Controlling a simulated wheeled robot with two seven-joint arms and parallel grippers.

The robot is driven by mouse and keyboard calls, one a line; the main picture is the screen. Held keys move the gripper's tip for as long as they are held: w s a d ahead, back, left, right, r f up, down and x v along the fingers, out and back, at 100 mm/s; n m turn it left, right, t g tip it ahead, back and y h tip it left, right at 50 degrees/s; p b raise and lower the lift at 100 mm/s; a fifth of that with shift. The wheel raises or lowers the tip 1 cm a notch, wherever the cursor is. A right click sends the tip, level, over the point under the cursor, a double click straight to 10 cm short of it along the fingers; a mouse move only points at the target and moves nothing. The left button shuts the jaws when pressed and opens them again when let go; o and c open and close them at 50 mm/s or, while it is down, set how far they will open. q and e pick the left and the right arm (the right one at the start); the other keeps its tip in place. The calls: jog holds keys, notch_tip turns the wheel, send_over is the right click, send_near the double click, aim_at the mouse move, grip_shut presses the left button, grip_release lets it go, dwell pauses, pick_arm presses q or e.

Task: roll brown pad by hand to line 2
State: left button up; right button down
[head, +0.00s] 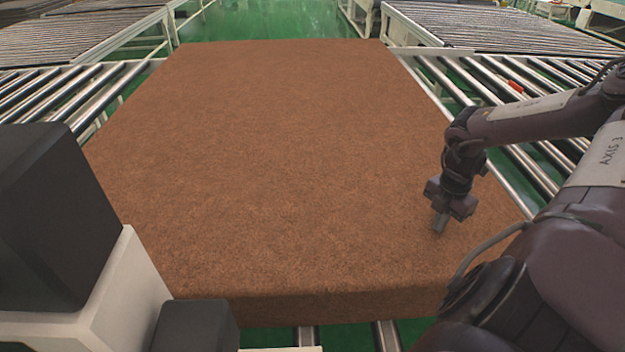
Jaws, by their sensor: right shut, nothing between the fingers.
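The brown pad (270,150) is a large, thick, flat slab that fills the middle of the head view. It lies on a roller conveyor, and its near edge shows at the bottom. My right gripper (439,226) points down at the pad's right side, near its near right corner. Its fingers are together with nothing between them. The fingertips are at or just above the pad's top; I cannot tell whether they touch. My left gripper is not in view.
Roller conveyors lie to the left (60,95) and to the right (540,95) of the pad. Green floor (265,20) shows beyond the pad's far edge, between the conveyor frames. A small red piece (515,86) sits on the right conveyor.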

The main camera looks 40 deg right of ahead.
aim_at(452, 228)
jog(key=shift+s+d+f, duration=0.2)
jog(key=shift+s+d, duration=0.4)
jog(key=shift+s, duration=0.15)
jog(key=shift+r, duration=0.1)
jog(key=shift+s+d+r+p, duration=0.15)
jog(key=shift+s+d+p, duration=0.05)
jog(key=shift+d+p, duration=0.2)
jog(key=shift+s+d, duration=0.3)
jog(key=shift+d, duration=0.25)
jog(key=shift+a, duration=0.1)
notch_tip(452, 228, up, 7)
jog(key=p, duration=0.7)
